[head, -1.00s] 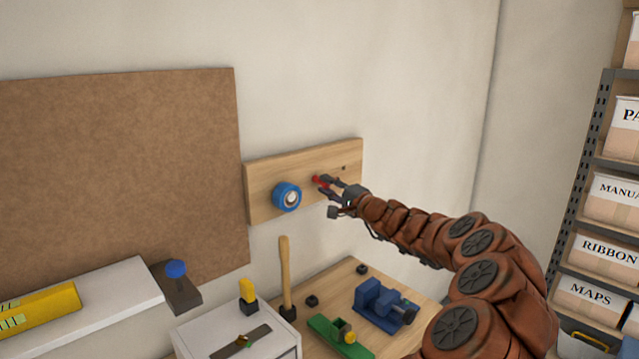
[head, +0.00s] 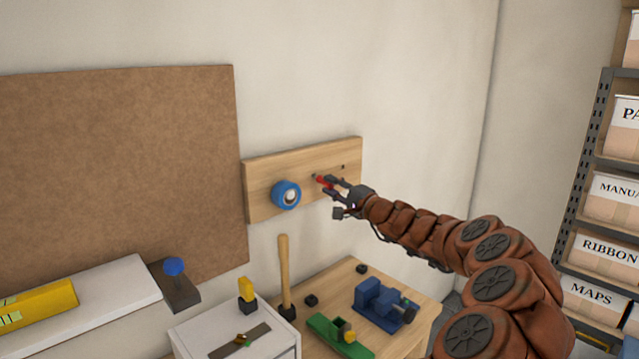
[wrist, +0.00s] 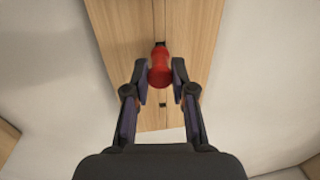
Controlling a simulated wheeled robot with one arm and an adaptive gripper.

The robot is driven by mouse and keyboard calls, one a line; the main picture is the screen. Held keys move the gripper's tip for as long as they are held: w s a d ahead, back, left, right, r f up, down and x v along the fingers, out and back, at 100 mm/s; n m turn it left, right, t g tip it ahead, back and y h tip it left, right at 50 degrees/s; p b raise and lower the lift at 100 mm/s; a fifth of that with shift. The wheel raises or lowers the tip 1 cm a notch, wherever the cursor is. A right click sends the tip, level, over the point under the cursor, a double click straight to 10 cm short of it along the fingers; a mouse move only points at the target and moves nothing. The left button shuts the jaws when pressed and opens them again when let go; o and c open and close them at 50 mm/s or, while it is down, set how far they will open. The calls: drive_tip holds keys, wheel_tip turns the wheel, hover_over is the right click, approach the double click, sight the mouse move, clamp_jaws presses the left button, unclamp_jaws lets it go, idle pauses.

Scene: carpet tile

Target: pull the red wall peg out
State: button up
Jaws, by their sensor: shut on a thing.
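The red wall peg (head: 322,181) is at the wooden board (head: 262,185) on the wall. My gripper (head: 329,185) is shut on it from the right. In the wrist view the red peg (wrist: 160,68) sits between both fingers of my gripper (wrist: 160,82), its end towards me. A dark spot, a hole or the peg's dark shaft, shows at the peg's far end. I cannot tell whether the tip is still inside the board.
A blue tape roll (head: 286,195) hangs on the board left of the peg. Another small dark hole (head: 343,167) is to the right. Below, a bench (head: 350,272) carries a mallet (head: 284,270), a blue vise (head: 385,302) and a green tool (head: 335,335). Free air lies before the board.

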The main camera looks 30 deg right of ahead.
drive_tip(key=shift+b+v, duration=0.8)
drive_tip(key=shift+v, duration=0.75)
drive_tip(key=shift+s+f, duration=0.1)
drive_tip(key=shift+s, duration=0.05)
drive_tip(key=b, duration=0.4)
approach(332, 187)
drive_tip(key=shift+s, duration=1.7)
drive_tip(key=shift+d, duration=0.35)
drive_tip(key=shift+a+f, duration=0.1)
